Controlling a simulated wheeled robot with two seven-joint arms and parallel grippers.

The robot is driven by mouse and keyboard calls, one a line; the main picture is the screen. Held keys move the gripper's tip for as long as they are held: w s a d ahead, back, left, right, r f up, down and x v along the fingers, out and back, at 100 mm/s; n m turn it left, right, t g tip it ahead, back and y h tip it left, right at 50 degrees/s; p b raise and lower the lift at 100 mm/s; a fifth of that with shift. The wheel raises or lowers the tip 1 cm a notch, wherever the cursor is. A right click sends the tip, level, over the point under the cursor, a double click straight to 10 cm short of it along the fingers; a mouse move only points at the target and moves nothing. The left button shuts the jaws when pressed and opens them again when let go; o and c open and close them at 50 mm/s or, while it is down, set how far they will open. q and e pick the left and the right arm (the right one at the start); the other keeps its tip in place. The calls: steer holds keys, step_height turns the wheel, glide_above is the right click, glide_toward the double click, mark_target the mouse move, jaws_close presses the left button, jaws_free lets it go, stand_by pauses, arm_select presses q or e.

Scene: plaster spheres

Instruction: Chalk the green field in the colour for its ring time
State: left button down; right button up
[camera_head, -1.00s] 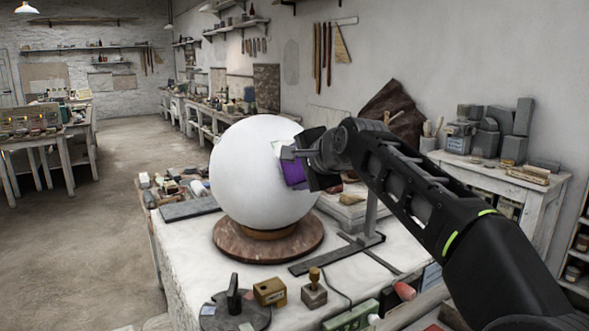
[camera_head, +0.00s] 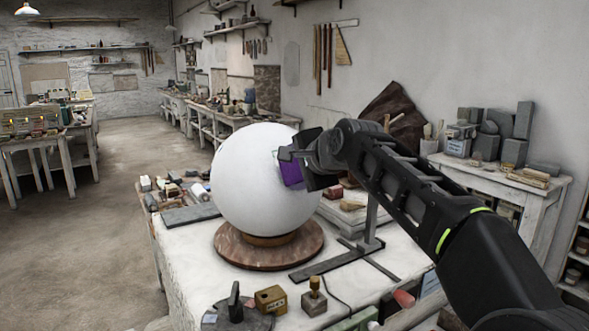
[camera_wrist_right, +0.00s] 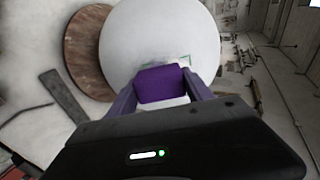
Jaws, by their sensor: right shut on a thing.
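A large white plaster sphere (camera_head: 250,185) stands on a round brown base (camera_head: 235,250) on the near table. It also fills the upper middle of the right wrist view (camera_wrist_right: 150,38). My right gripper (camera_head: 290,168) is at the sphere's right side, shut on a purple block (camera_head: 292,175). In the right wrist view the purple block (camera_wrist_right: 160,84) sits between the fingers, with a pale part below it. A thin green-edged patch (camera_wrist_right: 184,61) shows on the sphere just beyond the block. I cannot tell whether the block touches the sphere. My left gripper is not in view.
A dark metal stand (camera_head: 369,235) stands right of the base, under my right arm. A brass-coloured box (camera_head: 270,299), a small grey block with a knob (camera_head: 314,300) and a dark round plate (camera_head: 237,317) lie at the front. Several tools crowd the table's left side.

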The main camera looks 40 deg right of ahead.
steer(key=shift+w+r+p, duration=0.25)
steer(key=shift+r+p, duration=0.2)
steer(key=shift+p, duration=0.05)
steer(key=shift+w+r+p, duration=0.2)
steer(key=shift+r+p, duration=0.25)
steer(key=shift+p, duration=0.05)
steer(key=shift+s+f+b, duration=0.55)
steer(key=shift+s+b, duration=0.05)
steer(key=shift+b, duration=0.3)
steer(key=shift+s+a+b, duration=0.15)
steer(key=shift+s+b, duration=0.15)
steer(key=shift+s, duration=0.2)
